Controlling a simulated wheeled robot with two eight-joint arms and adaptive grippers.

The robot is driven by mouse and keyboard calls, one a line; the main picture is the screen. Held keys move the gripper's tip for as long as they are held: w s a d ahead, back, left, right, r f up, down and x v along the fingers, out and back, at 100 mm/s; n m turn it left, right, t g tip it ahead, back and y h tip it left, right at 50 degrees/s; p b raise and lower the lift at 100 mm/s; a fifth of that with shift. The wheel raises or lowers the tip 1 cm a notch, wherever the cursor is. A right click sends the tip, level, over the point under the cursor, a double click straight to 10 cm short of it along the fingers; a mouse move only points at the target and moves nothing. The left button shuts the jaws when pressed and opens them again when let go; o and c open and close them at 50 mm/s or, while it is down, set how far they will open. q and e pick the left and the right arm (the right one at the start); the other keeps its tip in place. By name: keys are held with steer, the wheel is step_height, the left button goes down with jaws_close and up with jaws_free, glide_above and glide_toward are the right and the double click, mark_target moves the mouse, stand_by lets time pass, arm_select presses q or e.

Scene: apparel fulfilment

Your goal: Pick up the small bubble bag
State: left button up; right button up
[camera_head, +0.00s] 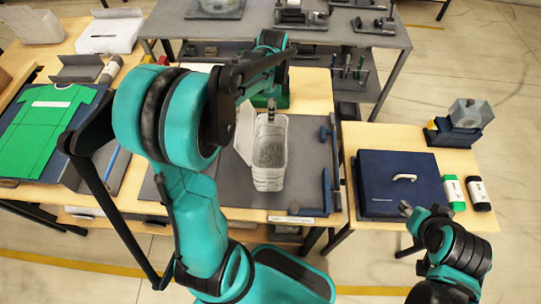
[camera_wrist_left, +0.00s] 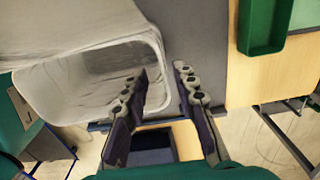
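A pale, whitish bag (camera_head: 268,178) stands open-mouthed on the grey mat; I take it for the small bubble bag. In the left wrist view its wide rim and wall (camera_wrist_left: 40,50) fill the upper left. My left gripper (camera_head: 271,115) is at the bag's far edge. In the wrist view its two fingers (camera_wrist_left: 158,92) are apart, one in front of the bag's mouth and one outside its right edge. The bag's edge lies between them, and I cannot tell whether they touch it. My right gripper (camera_head: 421,212) is at the lower right, empty, its tips apart.
A green shirt (camera_head: 45,125) lies at left. A green bin (camera_wrist_left: 262,25) is close to the left gripper.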

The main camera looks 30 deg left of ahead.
arm_select(q)
steer(key=f+b, duration=0.1)
steer(key=f, duration=0.1)
steer(key=f+b, duration=0.1)
steer(key=f, duration=0.2)
steer(key=f+b, duration=0.1)
steer(key=f, duration=0.2)
steer(key=shift+w+a, duration=0.1)
steer(key=shift+w, duration=0.25)
steer(key=shift+r, duration=0.15)
jaws_close()
